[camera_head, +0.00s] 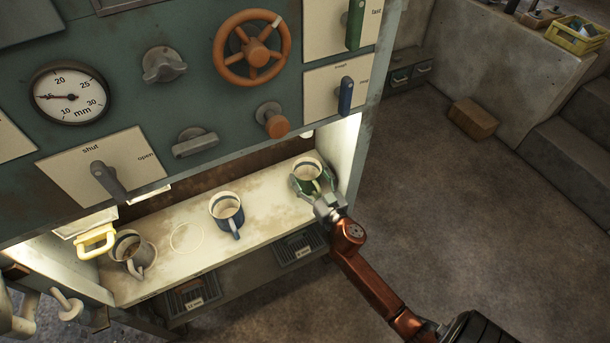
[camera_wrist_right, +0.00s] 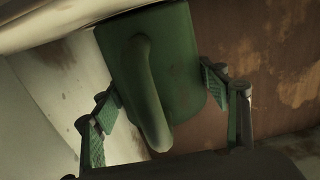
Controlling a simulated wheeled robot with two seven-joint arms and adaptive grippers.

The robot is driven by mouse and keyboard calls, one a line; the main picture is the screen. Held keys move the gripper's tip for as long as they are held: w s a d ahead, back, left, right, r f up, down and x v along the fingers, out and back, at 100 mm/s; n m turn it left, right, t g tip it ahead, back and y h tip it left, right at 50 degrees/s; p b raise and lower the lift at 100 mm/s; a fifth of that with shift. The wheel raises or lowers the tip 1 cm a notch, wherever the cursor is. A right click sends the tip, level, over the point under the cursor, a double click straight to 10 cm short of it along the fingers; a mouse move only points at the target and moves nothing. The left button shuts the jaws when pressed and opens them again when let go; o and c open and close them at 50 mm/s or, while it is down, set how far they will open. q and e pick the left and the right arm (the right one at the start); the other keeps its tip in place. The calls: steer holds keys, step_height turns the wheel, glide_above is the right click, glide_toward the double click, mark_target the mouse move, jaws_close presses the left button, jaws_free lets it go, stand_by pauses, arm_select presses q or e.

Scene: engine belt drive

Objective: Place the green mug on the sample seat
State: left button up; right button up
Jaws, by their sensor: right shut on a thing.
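The green mug (camera_head: 307,168) is at the right end of the lit shelf, its open top facing up. My right gripper (camera_head: 314,186) is shut on it from the front, with a finger on either side. In the right wrist view the green mug (camera_wrist_right: 183,65) fills the middle, with its handle facing the camera between the fingers of my right gripper (camera_wrist_right: 160,96). Whether its base touches the shelf is hidden. A thin pale ring (camera_head: 187,237) marked on the shelf, apparently the sample seat, is empty. My left gripper is not in view.
A blue mug (camera_head: 227,211) stands on the shelf (camera_head: 262,222) between the ring and the green mug. A grey mug (camera_head: 131,250) and a yellow handle (camera_head: 96,240) are left of the ring. The panel with gauge, handwheel and levers overhangs the shelf's back.

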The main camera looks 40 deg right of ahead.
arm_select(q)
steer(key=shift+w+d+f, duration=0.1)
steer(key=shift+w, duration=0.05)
arm_select(e)
steer(key=shift+f, duration=0.1)
steer(key=o, duration=1)
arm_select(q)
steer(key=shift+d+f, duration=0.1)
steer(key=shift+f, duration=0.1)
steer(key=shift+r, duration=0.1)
